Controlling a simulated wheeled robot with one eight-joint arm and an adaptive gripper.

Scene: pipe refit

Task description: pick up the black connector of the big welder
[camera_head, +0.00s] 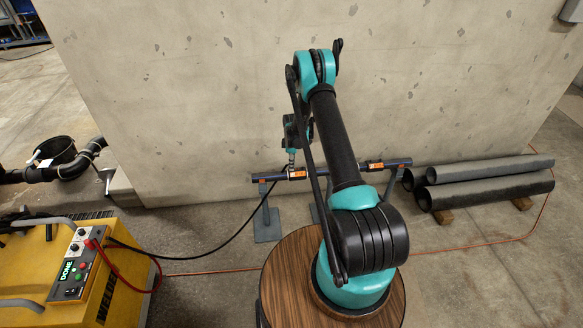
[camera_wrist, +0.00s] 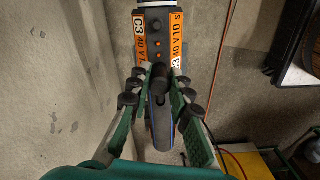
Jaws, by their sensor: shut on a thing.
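The big welder (camera_head: 75,262) is the yellow box at the left in the head view. Its black cable (camera_head: 215,250) runs across to the pipe by the wall and ends by my gripper (camera_head: 292,166). In the wrist view my gripper (camera_wrist: 161,76) is shut on the small dark black connector (camera_wrist: 159,86) between its fingertips. A black fitting with orange labels (camera_wrist: 158,40) lies just beyond the fingertips. Whether the connector still touches the fitting cannot be told. In the head view the connector is too small to make out.
A dark pipe (camera_head: 262,178) on grey stands (camera_head: 268,222) runs along the concrete wall (camera_head: 200,100). Spare black pipes (camera_head: 490,184) lie on wood blocks at the right. A red cable (camera_head: 118,272) loops beside the welder.

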